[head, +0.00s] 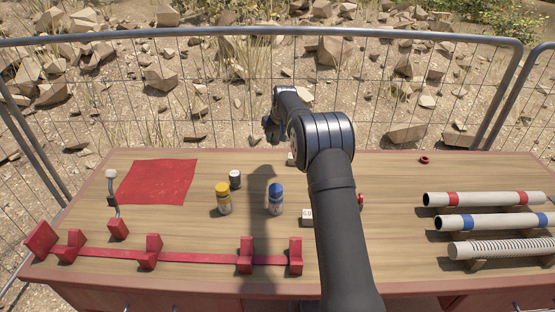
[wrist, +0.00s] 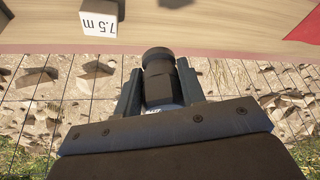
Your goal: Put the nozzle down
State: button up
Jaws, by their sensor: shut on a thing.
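The dark grey and black nozzle (wrist: 158,82) sits between the two fingers of my gripper (wrist: 159,68) in the wrist view. My gripper is shut on it, with its rounded end pointing toward the table. In the head view my arm reaches to the table's far edge, and its elbow and wrist hide most of the gripper and the nozzle. A red mat (head: 157,182) lies flat and empty at the table's back left; its corner shows in the wrist view (wrist: 304,27).
A yellow bottle (head: 223,199), a blue bottle (head: 275,200) and a black-and-white jar (head: 235,179) stand mid-table. Striped pipes (head: 484,199) lie right; a red rack (head: 195,259) runs along the front. Wire fence stands behind.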

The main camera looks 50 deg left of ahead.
jog(key=d+m, duration=0.3)
jog(key=d, duration=2.2)
jog(key=shift+t+h, duration=0.3)
jog(key=shift+t, duration=0.2)
jog(key=s+a+f, duration=0.1)
jog(key=a+f, duration=0.1)
jog(key=a, duration=0.1)
jog(key=s+a+f, duration=0.1)
jog(key=a+f, duration=0.1)
jog(key=a, duration=0.2)
jog(key=s+a+f, duration=0.1)
jog(key=a+f, duration=0.2)
jog(key=shift+s+a, duration=0.25)
jog(key=shift+s, duration=0.05)
jog(key=shift+f, duration=1.85)
jog(key=shift+f, duration=0.15)
jog(key=o, duration=1)
jog(key=v, duration=1.2)
